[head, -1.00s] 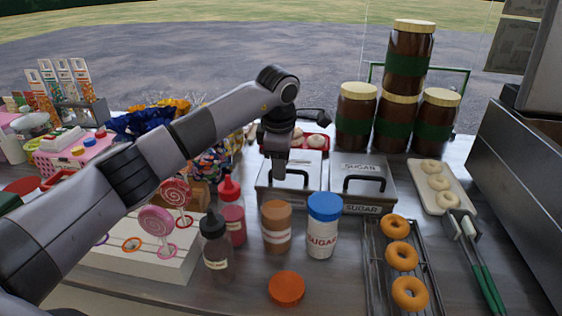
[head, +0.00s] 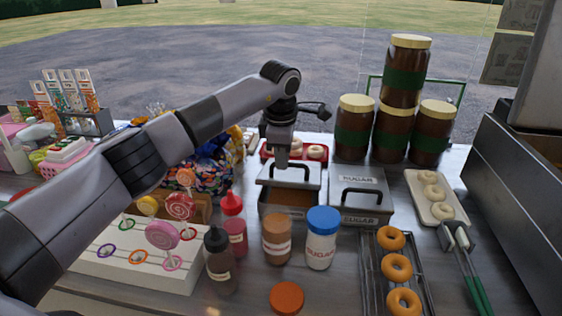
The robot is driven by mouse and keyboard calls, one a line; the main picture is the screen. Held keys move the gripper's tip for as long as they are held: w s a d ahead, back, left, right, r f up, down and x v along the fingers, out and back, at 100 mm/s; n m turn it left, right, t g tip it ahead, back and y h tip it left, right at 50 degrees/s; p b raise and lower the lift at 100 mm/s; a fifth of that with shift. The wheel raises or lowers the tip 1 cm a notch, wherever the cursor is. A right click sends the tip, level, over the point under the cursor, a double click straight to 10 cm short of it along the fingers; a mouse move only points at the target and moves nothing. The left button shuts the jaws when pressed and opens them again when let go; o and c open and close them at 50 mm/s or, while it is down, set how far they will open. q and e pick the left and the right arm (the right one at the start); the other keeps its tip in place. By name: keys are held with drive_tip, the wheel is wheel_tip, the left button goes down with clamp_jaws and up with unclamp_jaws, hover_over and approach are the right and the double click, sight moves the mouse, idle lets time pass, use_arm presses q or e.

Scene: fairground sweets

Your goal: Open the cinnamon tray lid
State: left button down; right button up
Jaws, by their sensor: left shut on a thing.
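The cinnamon tray (head: 290,216) stands mid-table, a metal box left of the sugar tray (head: 362,217). Its lid (head: 269,181) is raised and tilted, and brown contents (head: 288,199) show in the gap below it. My left gripper (head: 282,164) comes down from above and is shut on the dark handle (head: 304,171) of the lid. The fingertips are partly hidden against the handle. The sugar tray's labelled lid lies flat and closed. My right gripper is not in view.
Close in front stand a cinnamon-coloured shaker (head: 277,240), a blue-capped sugar shaker (head: 321,240) and squeeze bottles (head: 220,260). A red tray of doughnuts (head: 268,151) is just behind. Stacked jars (head: 391,130) rise at the back right. A lollipop stand (head: 140,262) is at left.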

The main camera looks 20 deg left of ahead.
use_arm(q)
drive_tip(key=shift+w+a+r+p, duration=0.25)
drive_tip(key=shift+w+r+p, duration=0.4)
drive_tip(key=shift+r+p, duration=0.05)
drive_tip(key=shift+w+a+r+p, duration=0.2)
drive_tip(key=shift+w+r+p, duration=0.45)
drive_tip(key=shift+w+a+r, duration=0.2)
drive_tip(key=shift+w+r, duration=0.35)
drive_tip(key=shift+w, duration=0.35)
drive_tip(key=shift+r, duration=0.1)
drive_tip(key=c, duration=1.5)
unclamp_jaws()
drive_tip(key=o, duration=0.3)
drive_tip(key=shift+w+a+f, duration=0.1)
drive_tip(key=shift+w+f, duration=0.1)
drive_tip(key=shift+w, duration=0.05)
drive_tip(key=shift+o, duration=0.2)
wheel_tip(320, 180, up, 7)
hover_over(283, 173)
drive_tip(key=shift+w+r+b, duration=0.1)
drive_tip(key=shift+w+b, duration=0.3)
drive_tip(key=shift+b, duration=0.05)
